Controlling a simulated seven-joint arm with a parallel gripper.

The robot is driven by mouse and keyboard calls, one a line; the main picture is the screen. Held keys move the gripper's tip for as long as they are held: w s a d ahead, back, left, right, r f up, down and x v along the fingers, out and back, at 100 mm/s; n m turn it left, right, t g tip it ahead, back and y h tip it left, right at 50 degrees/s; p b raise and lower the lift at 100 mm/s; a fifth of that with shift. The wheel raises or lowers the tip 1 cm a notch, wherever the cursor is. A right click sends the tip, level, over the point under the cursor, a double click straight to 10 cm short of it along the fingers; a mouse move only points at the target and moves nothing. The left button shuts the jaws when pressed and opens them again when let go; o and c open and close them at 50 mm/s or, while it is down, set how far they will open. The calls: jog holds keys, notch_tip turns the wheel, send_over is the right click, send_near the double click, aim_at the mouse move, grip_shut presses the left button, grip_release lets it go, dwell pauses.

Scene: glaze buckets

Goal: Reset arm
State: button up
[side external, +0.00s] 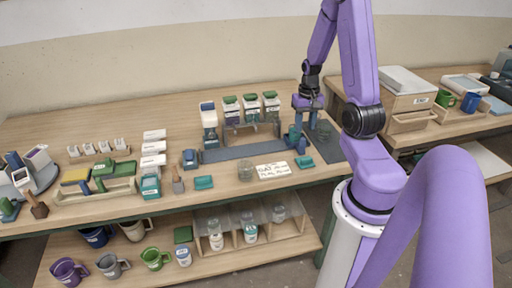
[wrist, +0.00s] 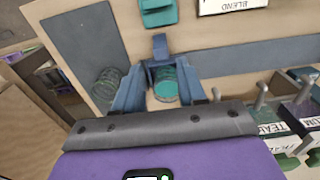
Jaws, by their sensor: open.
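My gripper (side external: 305,128) is above the right part of the bench in the side external view, pointing down. In the wrist view its two blue fingers (wrist: 160,92) are spread apart. A glass jar with teal contents (wrist: 166,84) shows between the fingers; I cannot tell whether they touch it. A small blue object (wrist: 160,47) stands just beyond the jar. A second glass jar with a greenish rim (wrist: 108,82) is to the left, on a dark grey mat (wrist: 85,45).
Three green-lidded dispensers (side external: 251,106) stand left of my gripper. Wooden drawers (side external: 410,103) stand at the right. Mugs (side external: 155,258) sit on the lower shelf.

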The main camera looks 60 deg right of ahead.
jog(key=shift+r, duration=0.5)
